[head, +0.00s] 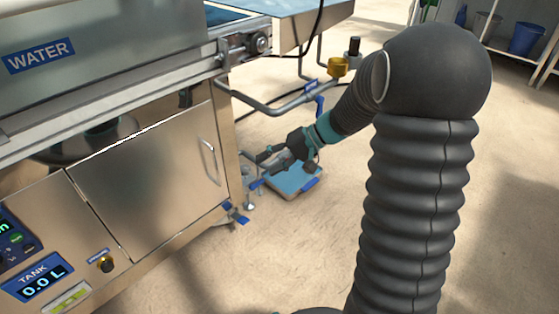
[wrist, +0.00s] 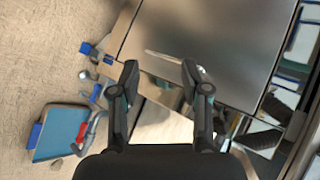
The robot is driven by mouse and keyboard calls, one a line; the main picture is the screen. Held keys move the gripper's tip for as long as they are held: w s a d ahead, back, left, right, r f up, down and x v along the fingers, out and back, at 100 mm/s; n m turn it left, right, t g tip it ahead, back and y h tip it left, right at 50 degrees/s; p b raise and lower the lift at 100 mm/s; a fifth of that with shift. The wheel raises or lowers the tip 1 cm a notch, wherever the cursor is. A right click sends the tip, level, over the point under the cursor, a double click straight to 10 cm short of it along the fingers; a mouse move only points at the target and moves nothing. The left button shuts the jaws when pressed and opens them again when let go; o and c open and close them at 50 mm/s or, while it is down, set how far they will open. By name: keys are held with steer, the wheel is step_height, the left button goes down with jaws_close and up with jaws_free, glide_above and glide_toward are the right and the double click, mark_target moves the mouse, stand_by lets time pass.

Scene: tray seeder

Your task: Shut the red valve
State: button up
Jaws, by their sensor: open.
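A small red handle (wrist: 82,132) shows in the wrist view at the lower left, against a grey pipe fitting and over the edge of a blue tray. I take it to be the red valve. I cannot make it out in the head view, where my gripper and arm cover part of that area. My gripper (wrist: 159,74) is open, with nothing between its fingers, and the red handle lies to the left of it, apart from it. In the head view my gripper (head: 268,160) is low beside the machine's right corner, above the floor.
A blue tray (head: 303,184) lies on the floor below my gripper. Blue handles (head: 239,217) sit near the machine's foot, and another blue handle (head: 319,104) hangs on the pipe above. The steel cabinet door (head: 150,185) is close on the left.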

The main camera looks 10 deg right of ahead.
steer(key=w+d+f+m+t+y+p, duration=0.2)
steer(key=w+d+f+m+t+y, duration=0.25)
steer(key=w+f, duration=0.8)
steer(key=w+d+f+m+t+h+p, duration=0.1)
steer(key=w+d+f+m+t+h, duration=0.1)
steer(key=d+f+t, duration=0.5)
steer(key=w+d+f+m+t+h+p, duration=0.1)
steer(key=w+d+f+m+t+h, duration=0.3)
steer(key=f, duration=0.7)
steer(key=w+a+n+g+y, duration=0.1)
steer(key=w+a+g, duration=0.1)
steer(key=w+a, duration=0.5)
steer(key=shift+w+a, duration=0.15)
steer(key=shift+w, duration=1.05)
jaws_close()
